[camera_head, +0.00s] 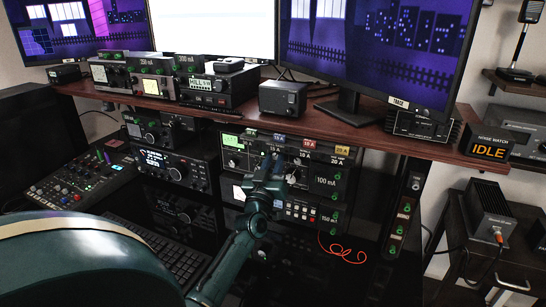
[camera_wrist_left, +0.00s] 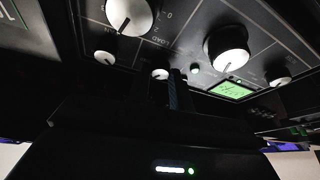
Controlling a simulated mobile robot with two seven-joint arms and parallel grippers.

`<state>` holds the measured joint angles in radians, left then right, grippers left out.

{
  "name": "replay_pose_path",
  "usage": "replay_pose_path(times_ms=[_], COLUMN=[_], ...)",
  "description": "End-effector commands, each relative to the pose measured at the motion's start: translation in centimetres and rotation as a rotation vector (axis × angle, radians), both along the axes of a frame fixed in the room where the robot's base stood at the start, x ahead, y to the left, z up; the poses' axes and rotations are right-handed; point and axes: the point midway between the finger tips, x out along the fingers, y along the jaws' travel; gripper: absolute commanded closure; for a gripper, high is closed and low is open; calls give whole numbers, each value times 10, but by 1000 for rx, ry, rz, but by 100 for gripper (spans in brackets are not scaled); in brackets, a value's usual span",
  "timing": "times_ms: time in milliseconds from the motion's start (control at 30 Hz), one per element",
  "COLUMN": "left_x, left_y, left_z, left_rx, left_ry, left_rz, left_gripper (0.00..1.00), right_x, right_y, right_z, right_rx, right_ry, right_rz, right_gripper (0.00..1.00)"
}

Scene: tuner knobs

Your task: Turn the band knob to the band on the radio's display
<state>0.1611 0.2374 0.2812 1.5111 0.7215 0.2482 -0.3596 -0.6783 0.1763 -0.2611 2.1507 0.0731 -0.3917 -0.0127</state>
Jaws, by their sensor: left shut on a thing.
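The radio (camera_head: 330,160) is a dark panel under the wooden shelf, with knobs and a green-lit display (camera_head: 232,141). The display text is too small to read. My left gripper (camera_head: 268,166) is at the front of this panel, right of the display, and hides what is behind it. In the left wrist view the dark fingers (camera_wrist_left: 173,92) are shut at the panel on a small knob (camera_wrist_left: 160,74), which is mostly hidden. I cannot read its label. Two larger white-faced knobs, one at upper left (camera_wrist_left: 128,14) and one beside the display (camera_wrist_left: 227,50), stand clear of the fingers. My right gripper is not in view.
Other radio units (camera_head: 165,165) stand left of the panel, with a keyboard (camera_head: 160,250) below. The wooden shelf (camera_head: 350,128) overhangs the panel. A red coiled cable (camera_head: 343,252) hangs at lower right. An "IDLE" sign (camera_head: 488,150) is at right.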

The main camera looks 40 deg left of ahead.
Motion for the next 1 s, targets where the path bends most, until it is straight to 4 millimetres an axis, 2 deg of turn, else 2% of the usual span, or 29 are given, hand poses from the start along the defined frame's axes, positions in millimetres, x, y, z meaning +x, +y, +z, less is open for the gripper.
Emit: replay_pose_path(times_ms=[400, 900, 933, 1000], left_x=[0, 0, 0, 0], left_y=[-1, -1, -1, -1], left_z=[1, 0, 0, 0], left_rx=[-181, -201, -201, -201], left_ry=[-56, -63, -63, -63], left_rz=[1, 0, 0, 0], left_gripper=[100, 100, 77, 71], right_x=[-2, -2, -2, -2], right_y=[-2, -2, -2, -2], right_z=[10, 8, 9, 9], right_rx=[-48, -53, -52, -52], right_ry=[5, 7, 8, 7], right_rz=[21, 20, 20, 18], right_gripper=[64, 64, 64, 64])
